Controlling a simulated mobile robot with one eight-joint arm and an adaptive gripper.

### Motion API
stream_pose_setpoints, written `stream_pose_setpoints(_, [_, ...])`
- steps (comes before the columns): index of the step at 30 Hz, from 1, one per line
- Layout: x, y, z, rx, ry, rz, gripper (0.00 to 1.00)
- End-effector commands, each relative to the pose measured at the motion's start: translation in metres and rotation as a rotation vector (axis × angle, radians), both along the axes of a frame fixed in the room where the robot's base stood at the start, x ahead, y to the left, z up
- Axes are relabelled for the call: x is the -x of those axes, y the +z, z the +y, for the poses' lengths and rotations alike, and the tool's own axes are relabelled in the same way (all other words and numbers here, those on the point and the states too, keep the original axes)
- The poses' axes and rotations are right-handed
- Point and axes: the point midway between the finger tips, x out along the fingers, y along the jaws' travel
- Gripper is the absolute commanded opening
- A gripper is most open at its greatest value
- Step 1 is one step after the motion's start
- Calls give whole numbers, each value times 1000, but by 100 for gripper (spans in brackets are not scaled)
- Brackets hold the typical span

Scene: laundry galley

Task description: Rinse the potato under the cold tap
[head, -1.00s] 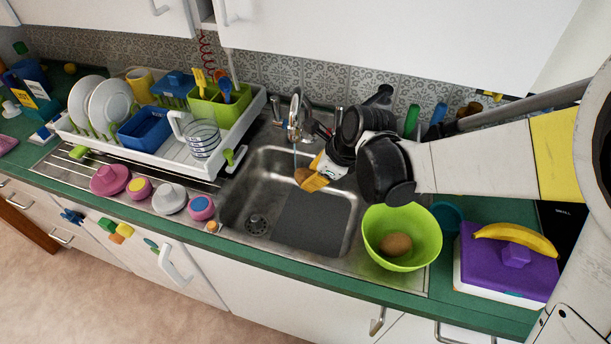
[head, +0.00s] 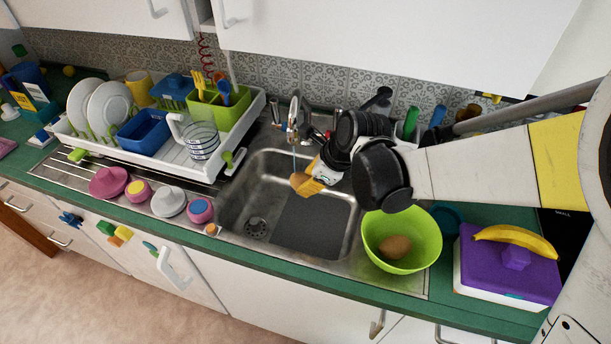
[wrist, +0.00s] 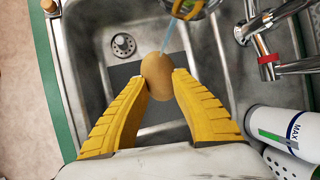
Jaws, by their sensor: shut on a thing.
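My gripper (wrist: 159,88) is shut on a brown potato (wrist: 157,75), held between its yellow fingertips above the sink. In the head view the potato (head: 298,179) is at the tip of my gripper (head: 307,185), below the tap (head: 294,122). A thin blue stream of water (wrist: 166,42) runs from the tap (wrist: 190,8) and ends at the potato's upper edge in the wrist view. The metal sink (head: 238,205) has a drain (head: 257,228) and a dark grey mat (head: 310,225) on its floor. A second potato (head: 394,248) lies in a green bowl (head: 425,225).
A white dish rack (head: 190,160) with plates and cups stands left of the sink. Pink and white dishes (head: 168,201) sit on the drainer. A purple box with a banana (head: 515,238) is at the right. A white bottle (wrist: 290,128) is close by my gripper.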

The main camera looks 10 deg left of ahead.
Motion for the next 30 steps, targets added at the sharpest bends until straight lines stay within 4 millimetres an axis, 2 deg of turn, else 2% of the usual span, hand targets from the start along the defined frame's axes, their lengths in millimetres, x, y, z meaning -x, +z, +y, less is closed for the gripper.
stream_pose_setpoints(21, [60,0,-22,0,0,0,0])
stream_pose_setpoints(30, [69,0,-26,0,0,0,0])
